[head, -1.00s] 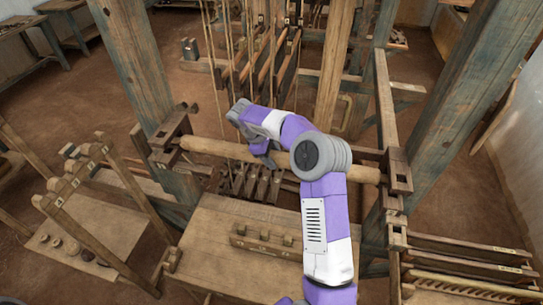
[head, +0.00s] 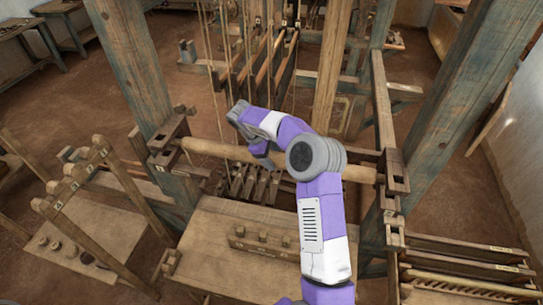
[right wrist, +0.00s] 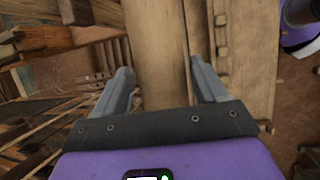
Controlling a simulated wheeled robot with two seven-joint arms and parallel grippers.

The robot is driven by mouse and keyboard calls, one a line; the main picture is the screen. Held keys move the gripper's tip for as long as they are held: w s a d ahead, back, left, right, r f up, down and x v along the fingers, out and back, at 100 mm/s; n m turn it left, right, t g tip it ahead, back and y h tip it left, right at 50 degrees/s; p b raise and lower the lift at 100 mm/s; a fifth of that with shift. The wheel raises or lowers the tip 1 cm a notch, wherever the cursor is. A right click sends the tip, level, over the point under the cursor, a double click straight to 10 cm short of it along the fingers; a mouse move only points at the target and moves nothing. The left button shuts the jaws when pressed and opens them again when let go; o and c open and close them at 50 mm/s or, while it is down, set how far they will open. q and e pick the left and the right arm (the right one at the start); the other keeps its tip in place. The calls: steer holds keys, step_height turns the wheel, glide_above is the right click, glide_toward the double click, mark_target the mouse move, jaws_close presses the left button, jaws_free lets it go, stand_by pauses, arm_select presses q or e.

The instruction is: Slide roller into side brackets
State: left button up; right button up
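The roller (head: 210,149) is a long pale wooden bar. It spans the loom's front from the left bracket (head: 166,140) to the right bracket (head: 394,172). Its ends overlap the brackets; how deep they sit cannot be made out. My right gripper (head: 262,152) is at the roller, left of its middle, partly hidden by my own wrist. In the right wrist view the gripper (right wrist: 163,82) has one finger on each side of the roller (right wrist: 158,50), close against it, and looks shut on it. My left gripper does not show.
Thick wooden posts (head: 135,65) and (head: 455,110) stand on both sides. A rack (head: 70,185) stands at left, a slatted frame (head: 465,265) at right. Cords (head: 213,65) hang behind the roller.

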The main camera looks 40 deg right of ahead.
steer(key=shift+o, duration=1.2)
steer(key=shift+a+f, duration=0.1)
steer(key=shift+f, duration=0.15)
steer(key=v, duration=0.7)
steer(key=shift+a+r+b, duration=0.1)
steer(key=shift+r+b, duration=0.2)
steer(key=shift+r, duration=0.1)
steer(key=shift+p+v, duration=0.7)
steer(key=shift+v, duration=2.8)
